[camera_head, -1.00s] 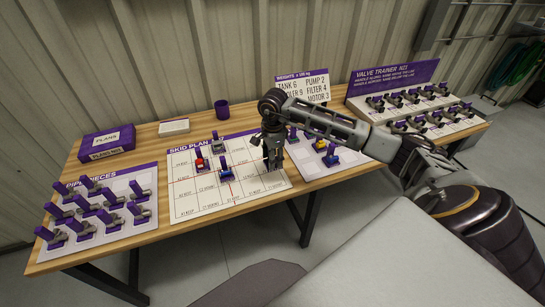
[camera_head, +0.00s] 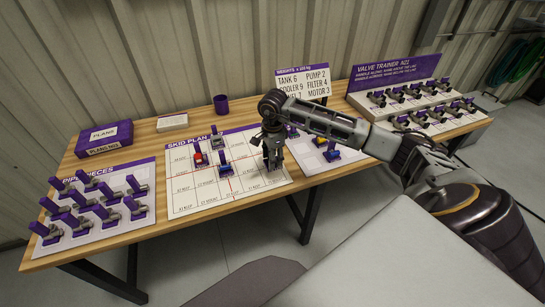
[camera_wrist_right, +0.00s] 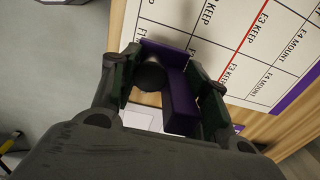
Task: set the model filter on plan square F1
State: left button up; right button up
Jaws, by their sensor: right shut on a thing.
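My right gripper (camera_head: 272,165) hangs over the right end of the white skid plan (camera_head: 195,199). In the right wrist view it is shut on a purple model with a dark round part (camera_wrist_right: 178,100), probably the model filter. The fingers partly cover it. In the wrist view, plan squares marked KEEP and MOUNT lie beyond the model. I cannot tell whether the model touches the plan. My left gripper is out of view.
Red (camera_head: 200,160), grey (camera_head: 217,142) and blue (camera_head: 225,169) models stand on the plan. A tray (camera_head: 312,165) right of the gripper holds a blue model (camera_head: 332,154) and others. Pipe pieces (camera_head: 95,208) lie left; the valve trainer (camera_head: 410,98) stands right.

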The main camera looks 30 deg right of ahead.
jog(key=shift+f, duration=0.25)
jog(key=shift+d+f+b, duration=0.1)
jog(key=shift+f+b, duration=1.35)
jog(key=shift+f, duration=0.25)
jog(key=shift+f, duration=0.15)
jog(key=shift+b, duration=0.3)
dwell(0.4)
jog(key=shift+f+b, duration=0.55)
jog(key=shift+f, duration=0.1)
dwell(0.9)
